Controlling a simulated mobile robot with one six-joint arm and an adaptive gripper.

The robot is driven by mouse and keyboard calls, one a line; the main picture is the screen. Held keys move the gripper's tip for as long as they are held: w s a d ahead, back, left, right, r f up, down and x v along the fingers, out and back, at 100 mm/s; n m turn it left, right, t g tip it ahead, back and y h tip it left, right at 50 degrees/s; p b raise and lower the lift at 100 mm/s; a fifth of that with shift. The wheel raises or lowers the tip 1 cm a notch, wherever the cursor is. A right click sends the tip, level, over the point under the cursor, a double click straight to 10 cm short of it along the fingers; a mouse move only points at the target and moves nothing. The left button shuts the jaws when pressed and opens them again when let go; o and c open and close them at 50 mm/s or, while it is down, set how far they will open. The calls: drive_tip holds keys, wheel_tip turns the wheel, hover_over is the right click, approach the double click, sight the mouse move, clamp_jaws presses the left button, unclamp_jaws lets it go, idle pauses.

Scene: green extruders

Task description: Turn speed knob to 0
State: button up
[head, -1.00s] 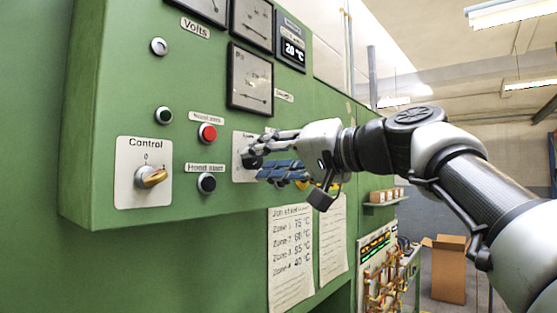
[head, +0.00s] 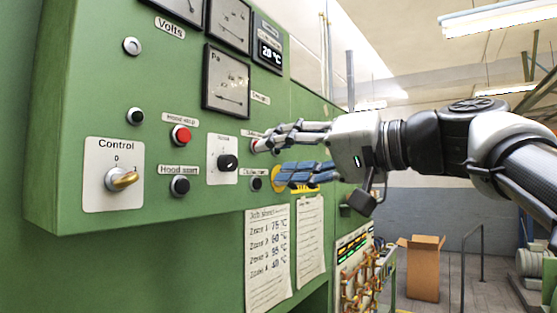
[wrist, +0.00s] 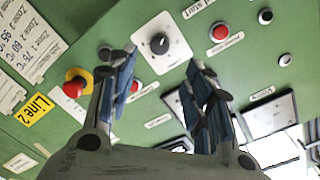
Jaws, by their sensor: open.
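The speed knob (head: 228,162) is a small black knob on a white plate on the green panel. It also shows in the wrist view (wrist: 159,43), beyond the gap between the fingertips and clear of them. Its scale is too small to read, so I cannot tell its setting. My gripper (head: 268,162) is open and empty, just right of the knob in the head view. Its two fingers stand well apart, one above the other there. In the wrist view my gripper (wrist: 161,62) has one finger on each side.
A red button (head: 181,135) and the black hood start button (head: 180,186) are left of the speed knob. A red mushroom button (wrist: 75,83) lies beside the left finger in the wrist view.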

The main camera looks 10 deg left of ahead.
drive_tip(key=v, duration=0.3)
idle(0.5)
drive_tip(key=s+d+f+m+h+b, duration=0.1)
drive_tip(key=s+d+f+h+b, duration=0.15)
drive_tip(key=f, duration=0.85)
drive_tip(key=s+d+f+m+h+b, duration=0.2)
drive_tip(key=f+h, duration=0.2)
drive_tip(key=f, duration=0.6)
drive_tip(key=s+d+f+m+h+b, duration=0.1)
drive_tip(key=s+d+f+h+b, duration=0.15)
drive_tip(key=f, duration=0.85)
drive_tip(key=s+d+f+g+h+b, duration=0.1)
drive_tip(key=s+d+f, duration=0.3)
drive_tip(key=f, duration=0.5)
drive_tip(key=s+d+f+h+b, duration=0.1)
drive_tip(key=s+d+f+h, duration=0.2)
drive_tip(key=s+f, duration=0.3)
drive_tip(key=s+d+f+g+h+b, duration=0.1)
drive_tip(key=s+d+f+h, duration=0.2)
drive_tip(key=f, duration=1)
drive_tip(key=s+d, duration=0.2)
drive_tip(key=shift+d+g+b, duration=0.3)
drive_tip(key=shift+d, duration=0.1)
